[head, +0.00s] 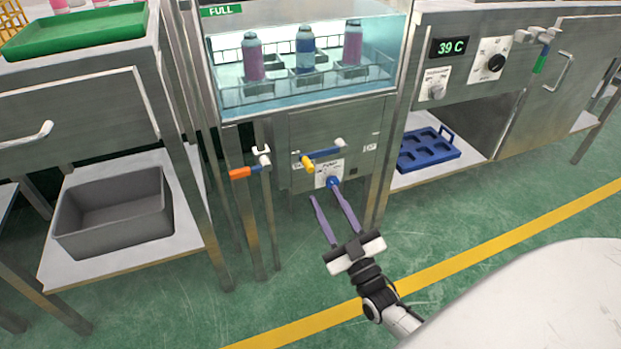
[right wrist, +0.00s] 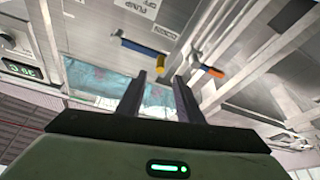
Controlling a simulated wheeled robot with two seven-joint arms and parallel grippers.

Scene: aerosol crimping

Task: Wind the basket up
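A wire basket (head: 260,88) sits in the water of a clear-fronted tank (head: 235,103) in the head view. It holds three capped cans: a pink one (head: 253,62), a blue one (head: 305,50) and another pink one (head: 352,45). On the panel below is a blue arm with a yellow grip (head: 307,163), also in the right wrist view (right wrist: 160,58). A blue knob (head: 333,182) sits under it. My right gripper (head: 322,190) is open and empty, its purple fingers apart, just below the yellow grip; one fingertip overlaps the knob, contact unclear. My left gripper is out of view.
An orange-handled lever (head: 240,172) sticks out from a post left of the panel. A grey bin (head: 115,215) stands on a low shelf at left. A blue tray (head: 428,150) lies on the right shelf, under a 39 C display (head: 453,47). The green floor in front is clear.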

